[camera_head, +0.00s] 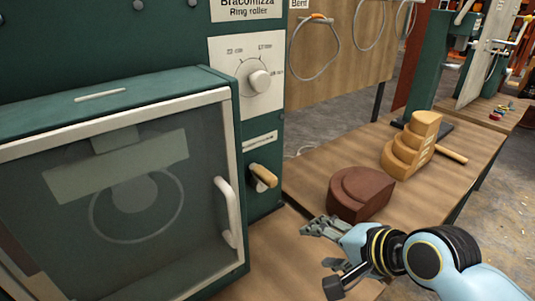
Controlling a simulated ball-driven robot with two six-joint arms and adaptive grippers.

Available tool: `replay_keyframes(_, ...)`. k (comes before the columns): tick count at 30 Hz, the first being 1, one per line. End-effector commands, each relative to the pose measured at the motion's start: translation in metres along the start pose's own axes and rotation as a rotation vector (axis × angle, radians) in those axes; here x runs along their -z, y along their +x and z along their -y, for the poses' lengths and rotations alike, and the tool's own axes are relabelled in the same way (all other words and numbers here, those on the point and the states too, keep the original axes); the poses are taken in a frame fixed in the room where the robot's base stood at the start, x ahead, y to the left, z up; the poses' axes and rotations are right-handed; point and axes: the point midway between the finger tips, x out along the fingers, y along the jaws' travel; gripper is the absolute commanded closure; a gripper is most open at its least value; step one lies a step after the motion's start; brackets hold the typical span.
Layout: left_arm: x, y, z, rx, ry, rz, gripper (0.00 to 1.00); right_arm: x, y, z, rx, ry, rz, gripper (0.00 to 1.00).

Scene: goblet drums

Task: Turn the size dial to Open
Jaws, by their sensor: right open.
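The size dial (259,80) is a round white knob on a pale panel (246,55) on the front of the green ring roller. Marks and small labels ring the knob; the print is too small to read surely, and I cannot tell which mark it points at. My right gripper (318,229) is open and empty, low over the wooden bench, below and to the right of the dial and well apart from it. My left gripper is not in view.
A glass-fronted guard door (120,190) with a white handle (228,212) covers the roller's left side. A wooden-handled lever (264,177) sticks out below the dial. A dark brown block (358,194) and a tan stepped block (411,146) stand on the bench.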

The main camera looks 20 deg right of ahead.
Motion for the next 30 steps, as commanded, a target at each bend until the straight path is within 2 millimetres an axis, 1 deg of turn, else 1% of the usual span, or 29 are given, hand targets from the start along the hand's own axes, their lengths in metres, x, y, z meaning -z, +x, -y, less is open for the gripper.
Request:
replay_keyframes(1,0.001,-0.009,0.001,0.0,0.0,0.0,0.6,0.003,-0.007,0.041,0.096,0.176,0.014,0.39)
replay_keyframes(2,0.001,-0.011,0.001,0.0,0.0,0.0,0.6,0.004,-0.011,0.063,0.155,0.301,0.032,0.39)
replay_keyframes(3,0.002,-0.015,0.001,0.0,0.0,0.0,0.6,0.006,-0.017,0.092,0.23,0.468,0.067,0.39)
replay_keyframes(5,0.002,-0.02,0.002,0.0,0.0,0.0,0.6,0.009,-0.029,0.132,0.33,0.705,0.135,0.39)
replay_keyframes(6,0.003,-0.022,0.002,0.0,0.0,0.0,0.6,0.011,-0.037,0.157,0.388,0.853,0.19,0.39)
replay_keyframes(9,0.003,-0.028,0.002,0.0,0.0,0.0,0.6,0.018,-0.059,0.205,0.494,1.164,0.332,0.39)
replay_keyframes(10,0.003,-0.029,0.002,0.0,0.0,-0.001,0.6,0.02,-0.064,0.216,0.515,1.239,0.373,0.39)
replay_keyframes(12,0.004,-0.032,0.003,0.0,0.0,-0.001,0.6,0.023,-0.075,0.236,0.551,1.377,0.455,0.39)
replay_keyframes(13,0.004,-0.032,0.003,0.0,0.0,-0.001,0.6,0.024,-0.079,0.242,0.56,1.422,0.483,0.39)
replay_keyframes(15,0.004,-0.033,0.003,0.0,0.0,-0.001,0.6,0.026,-0.084,0.252,0.575,1.496,0.531,0.39)
replay_keyframes(18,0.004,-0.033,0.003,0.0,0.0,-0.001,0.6,0.028,-0.084,0.26,0.582,1.538,0.559,0.39)
replay_keyframes(20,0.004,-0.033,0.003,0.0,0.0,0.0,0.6,0.028,-0.079,0.264,0.583,1.542,0.56,0.39)
replay_keyframes(23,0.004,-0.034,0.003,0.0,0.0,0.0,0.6,0.028,-0.066,0.276,0.583,1.541,0.561,0.39)
replay_keyframes(30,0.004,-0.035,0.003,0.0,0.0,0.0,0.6,0.029,-0.029,0.307,0.58,1.54,0.559,0.39)
